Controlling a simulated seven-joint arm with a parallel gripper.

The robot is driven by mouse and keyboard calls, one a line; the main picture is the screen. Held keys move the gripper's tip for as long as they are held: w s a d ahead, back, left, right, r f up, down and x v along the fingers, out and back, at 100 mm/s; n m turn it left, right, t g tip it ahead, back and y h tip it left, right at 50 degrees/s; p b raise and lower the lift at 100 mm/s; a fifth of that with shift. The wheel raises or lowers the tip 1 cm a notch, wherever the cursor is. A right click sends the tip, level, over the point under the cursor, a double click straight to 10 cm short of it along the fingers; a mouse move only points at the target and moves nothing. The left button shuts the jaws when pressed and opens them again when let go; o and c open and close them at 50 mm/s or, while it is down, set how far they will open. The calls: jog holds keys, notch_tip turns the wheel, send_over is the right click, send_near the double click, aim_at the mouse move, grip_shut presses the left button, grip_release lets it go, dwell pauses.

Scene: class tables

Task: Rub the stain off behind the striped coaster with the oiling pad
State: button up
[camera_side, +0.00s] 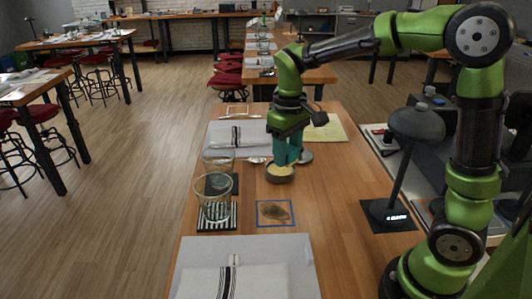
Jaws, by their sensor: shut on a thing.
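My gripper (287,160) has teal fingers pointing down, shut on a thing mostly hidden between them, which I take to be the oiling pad. The fingertips are at a round, dark-sided tin or dish with a cream top (279,174); I cannot tell whether they touch it. The striped coaster (217,225) lies on the near left of the table, under a clear glass (216,205). A brown stain (275,212) is on the wood inside a blue square outline, right of the striped coaster and nearer than the dish.
A dark coaster (228,181) with another glass (217,160) lies beyond the striped one. A grey disc (305,157) is beside the fingers. A lamp (398,180) stands at right. Placemats with napkins lie near and far. An orange-outlined square (237,110) is farther off.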

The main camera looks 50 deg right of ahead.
send_over(290, 215)
jog(key=w+d, duration=0.1)
notch_tip(290, 215, down, 11)
jog(key=shift+w+d+f, duration=0.1)
jog(key=shift+f, duration=1.5)
jog(key=shift+w+d+f, duration=0.1)
jog(key=shift+f, duration=1.5)
jog(key=shift+w+a+f, duration=0.35)
jog(key=shift+a+f, duration=0.05)
jog(key=shift+f, duration=0.05)
jog(key=shift+w+a, duration=2.6)
jog(key=shift+s+d, duration=2.95)
jog(key=shift+s, duration=0.1)
jog(key=shift+s+a, duration=0.55)
jog(key=shift+a, duration=0.1)
jog(key=shift+w+a, duration=2.9)
jog(key=shift+s+d, duration=2.9)
notch_tip(290, 215, up, 8)
